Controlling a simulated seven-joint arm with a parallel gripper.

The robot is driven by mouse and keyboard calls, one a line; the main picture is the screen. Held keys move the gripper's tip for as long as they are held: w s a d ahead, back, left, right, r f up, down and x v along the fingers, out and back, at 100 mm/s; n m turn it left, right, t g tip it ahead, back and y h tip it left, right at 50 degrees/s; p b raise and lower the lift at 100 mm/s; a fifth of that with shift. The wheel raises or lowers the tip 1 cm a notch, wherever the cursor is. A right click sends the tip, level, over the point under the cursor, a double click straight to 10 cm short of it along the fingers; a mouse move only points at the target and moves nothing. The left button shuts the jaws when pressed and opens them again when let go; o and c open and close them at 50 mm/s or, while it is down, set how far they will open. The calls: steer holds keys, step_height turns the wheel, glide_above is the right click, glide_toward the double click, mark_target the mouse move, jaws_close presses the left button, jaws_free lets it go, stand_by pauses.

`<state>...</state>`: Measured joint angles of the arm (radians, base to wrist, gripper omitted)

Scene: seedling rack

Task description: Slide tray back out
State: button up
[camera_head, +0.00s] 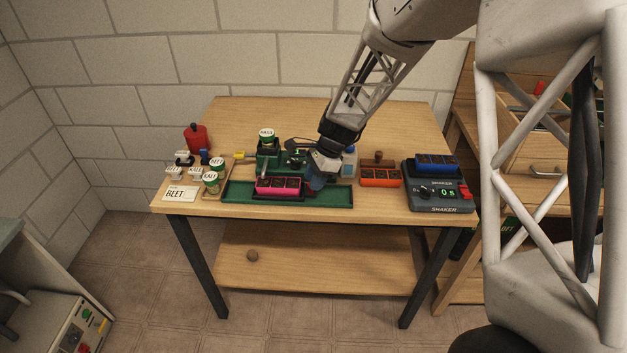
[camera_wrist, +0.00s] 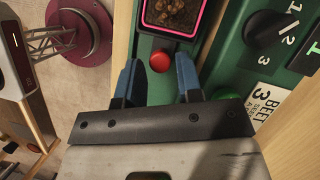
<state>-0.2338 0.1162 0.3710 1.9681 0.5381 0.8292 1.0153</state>
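The pink-rimmed seedling tray (camera_head: 278,186) with dark soil cells sits in the long green channel (camera_head: 338,195) at the front of the table. In the wrist view the pink tray (camera_wrist: 175,16) is at the top, with a round red knob (camera_wrist: 160,61) at its near end. My gripper (camera_head: 315,185) is low over the channel, at the right end of the pink tray. In the wrist view my gripper (camera_wrist: 158,64) has its blue fingers apart, one each side of the red knob, with a gap showing on both sides. Contact with the channel floor cannot be told.
The green seeder's dial (camera_wrist: 268,35) and a BEET 3 card (camera_wrist: 268,103) are beside the channel. An orange tray (camera_head: 381,181) and the shaker (camera_head: 440,197) with a blue tray (camera_head: 436,163) stand to the right. Labelled seed cups (camera_head: 212,182) are at left. The table's back is clear.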

steer(key=shift+a+f, duration=0.15)
steer(key=shift+f, duration=0.25)
jaws_close()
steer(key=shift+d, duration=4.75)
jaws_free()
